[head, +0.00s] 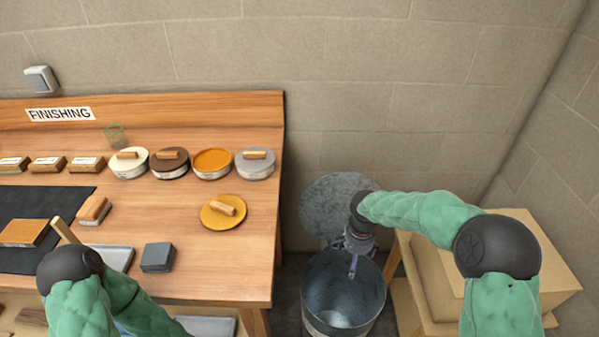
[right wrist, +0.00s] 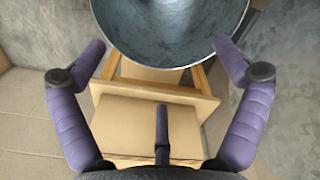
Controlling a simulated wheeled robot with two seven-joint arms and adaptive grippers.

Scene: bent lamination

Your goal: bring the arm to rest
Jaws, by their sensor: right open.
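My right arm reaches in from the right in the head view. Its gripper (head: 353,262) hangs over the mouth of a round grey metal bin (head: 316,312). In the right wrist view the purple fingers of this gripper (right wrist: 160,65) are spread wide with nothing between them. The bin's rim (right wrist: 165,62) shows beyond them. My left arm's dark elbow is at the lower left of the head view; its gripper is outside the picture.
A wooden bench (head: 255,240) holds several round tins, an orange lid (head: 222,212), a grey block (head: 157,257) and brushes. A round metal lid (head: 318,205) stands behind the bin. A wooden stand (head: 545,270) with pale boards is beside my right arm.

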